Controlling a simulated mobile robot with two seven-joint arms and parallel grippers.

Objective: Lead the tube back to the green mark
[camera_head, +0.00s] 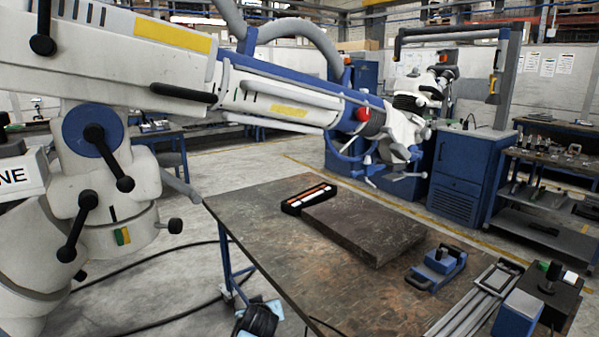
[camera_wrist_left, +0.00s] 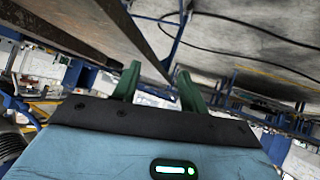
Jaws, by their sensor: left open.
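The long white tube (camera_head: 285,98) of the microscope arm, with yellow labels, slopes down from upper left to the microscope head (camera_head: 405,130) beyond the table. A green mark (camera_head: 118,238) beside a yellow one sits on the white joint housing (camera_head: 90,212) at left, under the tube. My left gripper (camera_wrist_left: 158,88) shows in the left wrist view, its two dark green fingers apart with nothing between them. It is near the table's edge, away from the tube. In the head view I cannot clearly make out this gripper. My right gripper is not in view.
The brown table (camera_head: 270,225) carries a dark slab (camera_head: 365,225), a black tray (camera_head: 308,197), a blue fixture (camera_head: 437,268) and metal rails (camera_head: 475,300). Black lever knobs (camera_head: 75,230) stick out from the arm. Cables lie on the floor. A blue cabinet (camera_head: 465,170) stands behind.

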